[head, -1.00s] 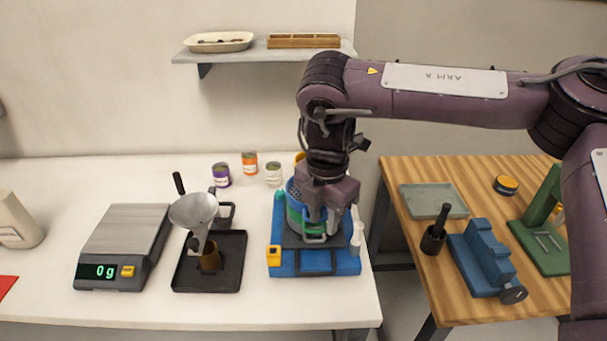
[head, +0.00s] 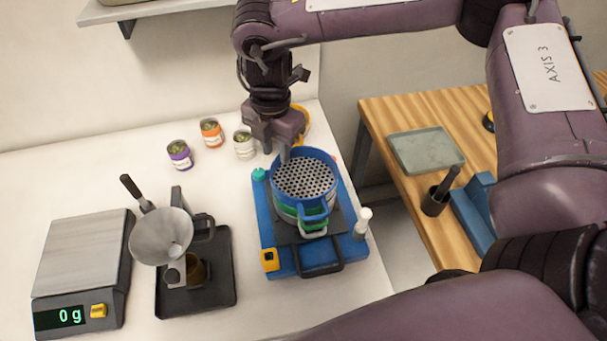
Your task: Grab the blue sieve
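The blue sieve (head: 306,176) is a round pan with a perforated metal floor and a blue handle at its front. It sits on top of a stack with a green sieve (head: 312,225) and a light grey one below it, on the blue shaker base (head: 285,262). My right gripper (head: 285,155) points down at the far left part of the blue sieve's rim. A finger reaches the rim there; whether it touches or grips it, I cannot tell. My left gripper is not in view.
Left of the base stand a black tray (head: 222,290) with a funnel (head: 160,236) and a scale (head: 80,262) reading 0 g. Several small tins stand behind, one purple (head: 180,156). A white bottle (head: 363,222) is at the base's right. A wooden table (head: 385,110) stands right.

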